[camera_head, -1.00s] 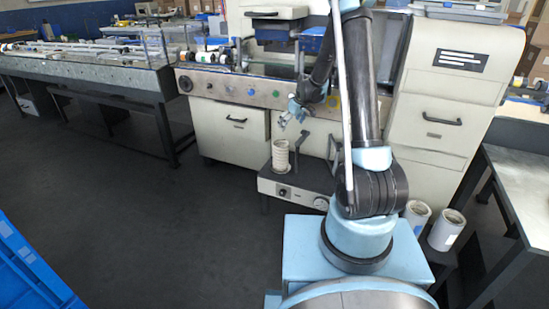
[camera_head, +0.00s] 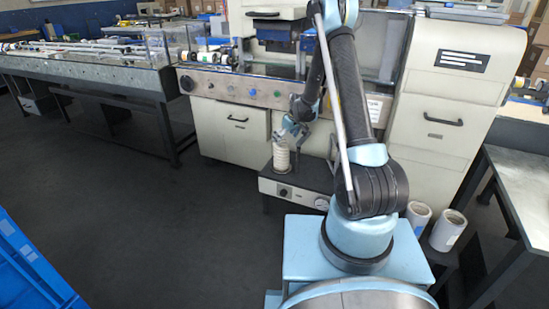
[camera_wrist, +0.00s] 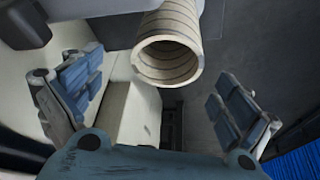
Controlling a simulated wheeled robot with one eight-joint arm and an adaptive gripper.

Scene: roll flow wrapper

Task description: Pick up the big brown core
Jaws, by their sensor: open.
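The big brown core (camera_head: 281,162) looks pale tan and ribbed in the head view. It stands upright on a low grey unit in front of the machine. In the wrist view the core (camera_wrist: 168,62) is a banded hollow tube with its open end facing the camera. My gripper (camera_head: 288,132) is just above the core's top in the head view. In the wrist view my gripper (camera_wrist: 158,97) is open, with one blue-padded finger to each side of the core's open end. Nothing is between the pads, and I see no contact.
The low unit (camera_head: 283,192) has knobs on its front and dark posts beside the core. The beige machine cabinet (camera_head: 232,130) stands close behind.

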